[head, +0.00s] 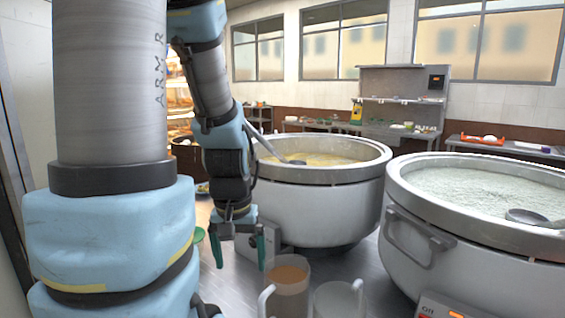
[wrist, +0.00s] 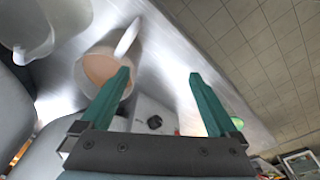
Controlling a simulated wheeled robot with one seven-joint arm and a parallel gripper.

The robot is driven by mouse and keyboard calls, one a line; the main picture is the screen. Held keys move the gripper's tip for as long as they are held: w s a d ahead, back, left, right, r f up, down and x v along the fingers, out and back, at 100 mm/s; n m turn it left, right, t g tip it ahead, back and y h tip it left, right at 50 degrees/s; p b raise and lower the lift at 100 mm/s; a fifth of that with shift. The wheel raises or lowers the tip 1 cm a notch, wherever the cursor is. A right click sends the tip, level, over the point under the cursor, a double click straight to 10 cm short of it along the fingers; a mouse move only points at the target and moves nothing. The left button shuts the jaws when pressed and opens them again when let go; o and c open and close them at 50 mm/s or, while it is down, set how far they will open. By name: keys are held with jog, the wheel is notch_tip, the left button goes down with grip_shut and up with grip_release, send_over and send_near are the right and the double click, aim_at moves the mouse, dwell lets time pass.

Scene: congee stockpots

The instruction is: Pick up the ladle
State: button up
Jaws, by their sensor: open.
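One ladle (head: 297,162) rests in the left stockpot (head: 318,215), which holds yellowish congee. Its handle leans up to the left over the rim, and my arm is close beside it in the picture. A second ladle (head: 525,216) lies at the right edge of the right stockpot (head: 450,255), in pale congee. My gripper (head: 239,248) points down in front of the left pot, fingers apart and empty. In the wrist view my gripper (wrist: 159,73) has bare metal counter between its green fingers. No ladle shows in the wrist view.
A pitcher with brown contents (head: 288,288) stands near my gripper, also seen in the wrist view (wrist: 100,68). An empty-looking pitcher (head: 338,300) is beside it. A control box (head: 262,244) sits at the left pot's front. Shelving (head: 400,100) stands behind.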

aim_at(276, 151)
jog(key=shift+c, duration=0.3)
